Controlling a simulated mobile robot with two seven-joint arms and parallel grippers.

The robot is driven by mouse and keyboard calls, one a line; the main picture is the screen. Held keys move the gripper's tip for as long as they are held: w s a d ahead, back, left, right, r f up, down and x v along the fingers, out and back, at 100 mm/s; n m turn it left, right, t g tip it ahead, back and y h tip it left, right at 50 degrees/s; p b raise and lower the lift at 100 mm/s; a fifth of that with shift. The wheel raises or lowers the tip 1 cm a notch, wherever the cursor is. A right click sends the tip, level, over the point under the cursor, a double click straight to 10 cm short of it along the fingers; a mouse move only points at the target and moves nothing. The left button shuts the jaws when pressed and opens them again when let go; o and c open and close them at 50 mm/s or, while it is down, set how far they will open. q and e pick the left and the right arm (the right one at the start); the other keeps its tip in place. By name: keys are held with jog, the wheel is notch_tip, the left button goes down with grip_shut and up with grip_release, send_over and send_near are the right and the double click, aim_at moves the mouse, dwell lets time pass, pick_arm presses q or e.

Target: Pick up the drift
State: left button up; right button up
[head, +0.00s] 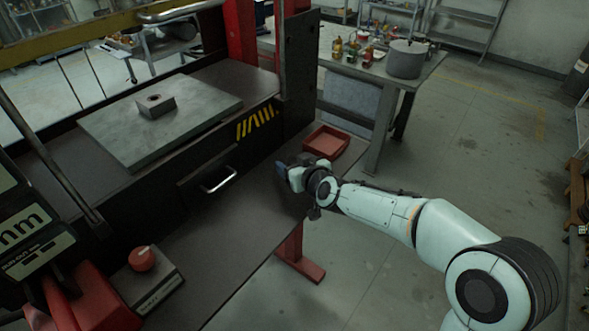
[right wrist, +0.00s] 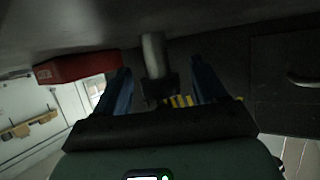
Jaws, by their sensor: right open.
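The drift (right wrist: 153,55) shows in the right wrist view as a grey metal cylinder with a darker, wider part at one end. It lies between the two blue fingers of my right gripper (right wrist: 161,88), with a gap visible on each side. The right gripper is open. In the head view my right gripper (head: 283,169) is low over the dark bench ledge, just left of the red tray. I cannot make out the drift there; the gripper seems to hide it. My left gripper is not in view.
The red tray (head: 326,141) sits at the ledge's right end and also shows in the wrist view (right wrist: 77,67). A drawer handle (head: 217,180) is to the left. A steel plate (head: 205,108) bears a block with a hole (head: 155,106).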

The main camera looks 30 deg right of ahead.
jog(key=shift+w, duration=0.2)
jog(key=c, duration=1.3)
jog(key=shift+o, duration=0.2)
jog(key=shift+r, duration=0.1)
